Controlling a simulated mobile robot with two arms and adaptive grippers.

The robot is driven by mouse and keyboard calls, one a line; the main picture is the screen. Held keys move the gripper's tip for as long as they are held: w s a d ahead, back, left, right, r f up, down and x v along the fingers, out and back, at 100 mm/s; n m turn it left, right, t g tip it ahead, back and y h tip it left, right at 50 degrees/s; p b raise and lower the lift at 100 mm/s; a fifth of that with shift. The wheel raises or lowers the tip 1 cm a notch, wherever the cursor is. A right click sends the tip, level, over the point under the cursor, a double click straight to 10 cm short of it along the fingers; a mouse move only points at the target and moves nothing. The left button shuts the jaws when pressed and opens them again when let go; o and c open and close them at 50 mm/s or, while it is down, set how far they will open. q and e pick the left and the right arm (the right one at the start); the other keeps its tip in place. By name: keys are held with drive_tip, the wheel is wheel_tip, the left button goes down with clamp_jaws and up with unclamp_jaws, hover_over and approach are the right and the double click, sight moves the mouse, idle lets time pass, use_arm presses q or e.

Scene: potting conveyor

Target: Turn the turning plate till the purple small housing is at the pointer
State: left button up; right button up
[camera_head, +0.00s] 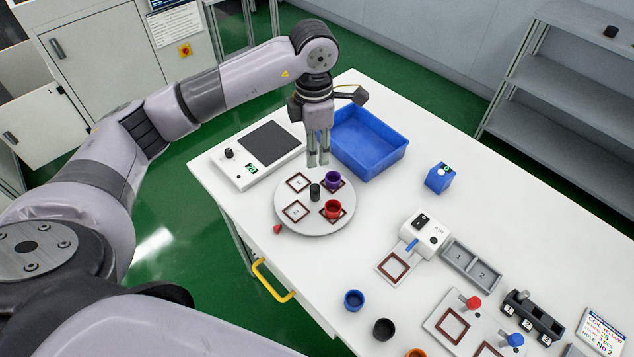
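The turning plate (289,226) is a round grey disc near the left end of the white table. Its dark upright knob (315,192) stands at the middle. The purple small housing (333,177) sits in a square frame at the plate's back right. A red housing (332,210) sits in the front-right frame. The two left frames look empty. The red pointer (278,229) lies at the plate's front-left edge. My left gripper (318,164) hangs fingers down over the back of the plate, slightly open and empty, apart from the knob and housings. My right gripper is not in view.
A blue bin (376,167) stands just behind the gripper. A white scale-like device (241,172) is left of it. A blue box (439,178), a white device (425,232) and a grey tray (470,267) stand farther right. Loose blue (354,300) and black (384,329) housings are in front.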

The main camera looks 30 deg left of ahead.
use_arm(q)
drive_tip(key=p, duration=0.2)
hover_over(315, 187)
wheel_tip(315, 187, down, 6)
wheel_tip(315, 187, down, 7)
drive_tip(key=shift+f+p, duration=0.1)
drive_tip(key=shift+p, duration=0.45)
drive_tip(key=shift+f, duration=0.5)
clamp_jaws()
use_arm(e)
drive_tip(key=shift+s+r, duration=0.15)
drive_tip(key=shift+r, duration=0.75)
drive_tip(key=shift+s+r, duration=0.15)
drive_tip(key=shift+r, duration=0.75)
